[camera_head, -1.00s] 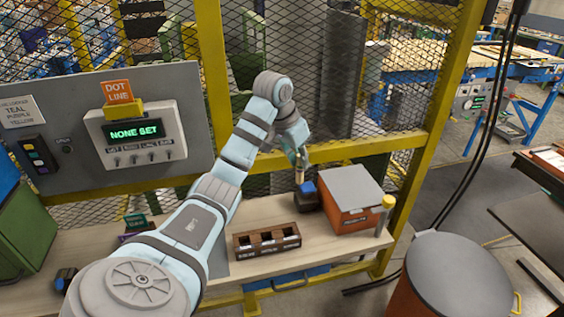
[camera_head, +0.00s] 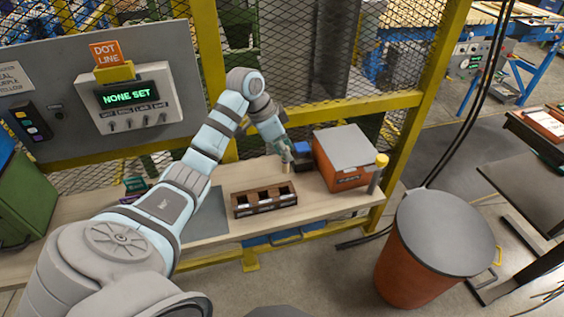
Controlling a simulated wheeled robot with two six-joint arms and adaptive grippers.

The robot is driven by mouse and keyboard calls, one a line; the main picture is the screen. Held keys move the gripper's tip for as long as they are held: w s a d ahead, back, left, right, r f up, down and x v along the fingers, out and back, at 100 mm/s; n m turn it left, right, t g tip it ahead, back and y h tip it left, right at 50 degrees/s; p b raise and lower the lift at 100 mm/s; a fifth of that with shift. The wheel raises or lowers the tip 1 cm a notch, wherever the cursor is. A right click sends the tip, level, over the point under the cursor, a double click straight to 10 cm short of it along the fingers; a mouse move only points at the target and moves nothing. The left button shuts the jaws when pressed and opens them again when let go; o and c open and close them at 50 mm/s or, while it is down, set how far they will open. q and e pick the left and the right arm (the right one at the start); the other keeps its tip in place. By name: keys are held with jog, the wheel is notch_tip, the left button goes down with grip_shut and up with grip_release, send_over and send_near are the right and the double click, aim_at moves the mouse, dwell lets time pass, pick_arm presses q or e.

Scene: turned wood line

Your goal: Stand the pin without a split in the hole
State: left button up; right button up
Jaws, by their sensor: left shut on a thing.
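My left gripper (camera_head: 286,157) is shut on a small light wooden pin (camera_head: 287,168). The pin is about upright, just above or touching the wooden bench top; I cannot tell which. It is behind the right end of a dark brown block (camera_head: 264,210) with three square openings in a row and pale labels on its front. A dark holder with a blue part (camera_head: 302,150) stands close to the right of the gripper. I cannot make out a split in the pin or a separate round hole at this size. My right gripper is not in view.
An orange box with a grey lid (camera_head: 345,147) stands at the bench's right end, with a yellow-topped post (camera_head: 381,161) beside it. A yellow mesh fence rises behind. A grey panel with a "NONE SET" display (camera_head: 125,97) is at left. Bare bench (camera_head: 318,200) lies right of the brown block.

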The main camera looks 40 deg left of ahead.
aim_at(284, 172)
pick_arm(q)
notch_tip(284, 172, down, 7)
jog(key=b, duration=0.2)
jog(key=shift+r+b, duration=0.15)
jog(key=shift+b, duration=0.25)
notch_tip(284, 172, down, 5)
jog(key=b, duration=0.5)
jog(key=shift+r+b, duration=0.15)
jog(key=shift+b, duration=0.2)
jog(key=shift+r+p, duration=0.3)
jog(key=shift+f, duration=0.25)
jog(key=shift+f, duration=0.3)
jog(key=o, duration=0.9)
